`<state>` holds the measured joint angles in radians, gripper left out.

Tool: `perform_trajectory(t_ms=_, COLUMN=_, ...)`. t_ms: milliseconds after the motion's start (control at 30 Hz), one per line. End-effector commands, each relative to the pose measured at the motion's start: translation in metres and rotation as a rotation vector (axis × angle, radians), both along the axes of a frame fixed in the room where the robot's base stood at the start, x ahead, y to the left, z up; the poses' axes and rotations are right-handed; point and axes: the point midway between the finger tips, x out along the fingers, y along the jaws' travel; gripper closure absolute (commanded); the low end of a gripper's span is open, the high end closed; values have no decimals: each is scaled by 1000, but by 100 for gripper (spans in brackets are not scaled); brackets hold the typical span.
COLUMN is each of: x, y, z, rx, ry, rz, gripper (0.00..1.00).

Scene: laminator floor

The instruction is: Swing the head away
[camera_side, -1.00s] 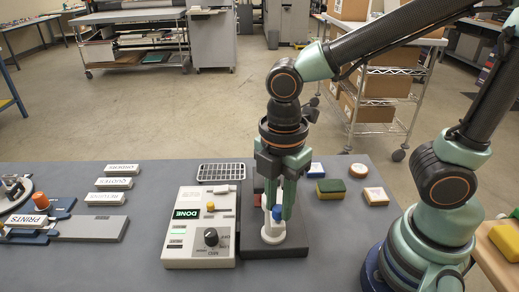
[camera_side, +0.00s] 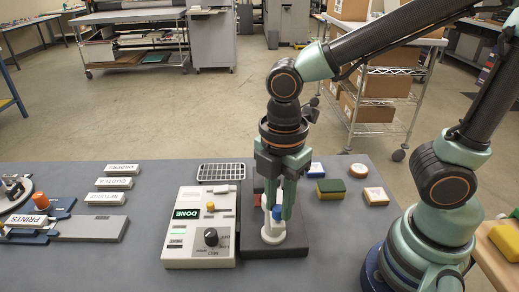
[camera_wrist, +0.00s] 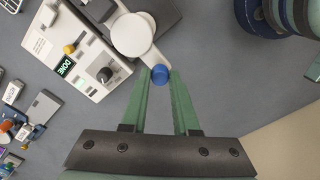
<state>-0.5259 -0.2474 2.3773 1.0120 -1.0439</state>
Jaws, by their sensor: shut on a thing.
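My gripper (camera_side: 277,208) points down over the dark base plate (camera_side: 290,246) of the head. Its green fingers are shut on a blue knob (camera_wrist: 160,74), which sits beside the white round head (camera_wrist: 132,34) in the wrist view. In the side view the white head (camera_side: 272,234) stands low on the plate, below the fingers. The white control box (camera_side: 197,247) is directly to the left, with a green lit DONE display (camera_side: 187,213), a yellow knob and a black dial. The fingers partly hide the head's arm and post.
A wire rack (camera_side: 221,172) lies behind the box. White labelled blocks (camera_side: 115,184) and a grey slab with an orange knob (camera_side: 41,201) are at the left. A yellow-green sponge (camera_side: 331,188) and small stamps (camera_side: 375,196) lie to the right. Bare grey mat shows between the blocks and box.

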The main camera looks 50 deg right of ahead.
Motion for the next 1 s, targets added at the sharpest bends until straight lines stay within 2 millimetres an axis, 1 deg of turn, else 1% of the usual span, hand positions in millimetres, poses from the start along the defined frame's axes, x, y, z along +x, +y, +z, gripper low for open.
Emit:
perform_trajectory(t_ms=167, x=1, y=1, z=1, rx=1, ry=-1, rz=-23, gripper=100)
perform_trajectory(t_ms=367, x=6, y=5, z=1, rx=1, ry=-2, rz=-112, gripper=100)
perform_trajectory(t_ms=567, x=13, y=10, z=1, rx=2, ry=-3, rz=-270, gripper=100)
perform_trajectory(t_ms=1000, x=36, y=17, z=1, rx=5, ry=-4, rz=-688, gripper=100)
